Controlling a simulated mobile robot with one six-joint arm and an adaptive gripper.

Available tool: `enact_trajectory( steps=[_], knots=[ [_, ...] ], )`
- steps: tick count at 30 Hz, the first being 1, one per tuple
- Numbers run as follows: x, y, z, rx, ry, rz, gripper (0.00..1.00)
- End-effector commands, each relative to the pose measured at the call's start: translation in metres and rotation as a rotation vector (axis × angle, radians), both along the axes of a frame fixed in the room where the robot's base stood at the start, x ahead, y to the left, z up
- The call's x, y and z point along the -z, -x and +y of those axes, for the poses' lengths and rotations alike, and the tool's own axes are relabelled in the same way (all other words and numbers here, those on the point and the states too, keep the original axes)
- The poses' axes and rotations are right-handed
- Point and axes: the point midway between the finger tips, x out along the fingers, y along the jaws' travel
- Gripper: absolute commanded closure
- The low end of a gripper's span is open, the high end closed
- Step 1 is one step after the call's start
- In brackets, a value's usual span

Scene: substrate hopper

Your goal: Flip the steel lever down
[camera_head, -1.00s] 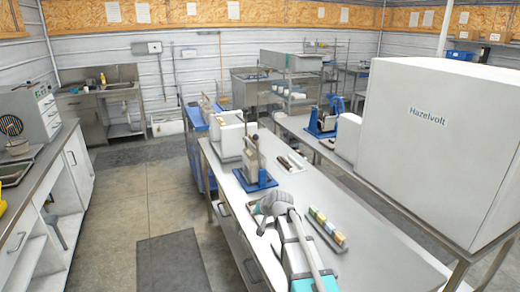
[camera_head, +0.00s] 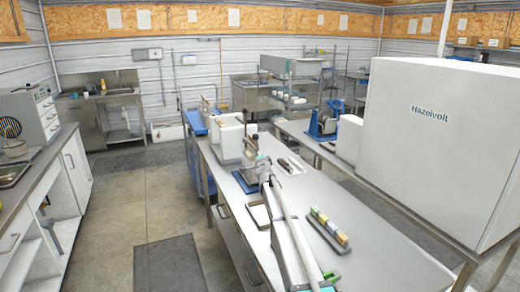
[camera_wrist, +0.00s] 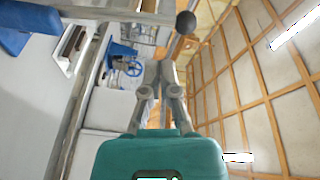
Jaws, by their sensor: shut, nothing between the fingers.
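The steel lever (camera_wrist: 120,14) stands upright from a grey press-like device (camera_head: 249,152) on a blue base (camera_head: 242,183), which sits on the steel bench. In the wrist view the lever is a straight bar across the top, ending in a dark ball knob (camera_wrist: 186,22). My gripper (camera_wrist: 161,66) is shut and empty, with its fingertips just short of the lever's knob end in that view. I cannot tell whether they touch. In the head view my gripper (camera_head: 265,164) is close in front of the device and partly hides it.
A white box-shaped machine (camera_head: 230,138) stands behind the device. A large white cabinet (camera_head: 440,140) stands at the right.

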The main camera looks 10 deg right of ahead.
Motion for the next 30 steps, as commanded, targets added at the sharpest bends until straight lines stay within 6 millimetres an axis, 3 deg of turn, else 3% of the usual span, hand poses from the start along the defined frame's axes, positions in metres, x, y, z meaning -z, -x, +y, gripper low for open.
enact_trajectory(
  steps=[1, 3, 9, 30],
  knots=[
    [0.002, -0.015, -0.006, 0.034, -0.030, -0.015, 1.00],
    [0.002, -0.026, -0.014, 0.081, -0.072, -0.033, 1.00],
    [0.002, -0.044, -0.028, 0.169, -0.146, -0.064, 1.00],
    [0.001, -0.053, -0.034, 0.191, -0.165, -0.070, 1.00]
  ],
)
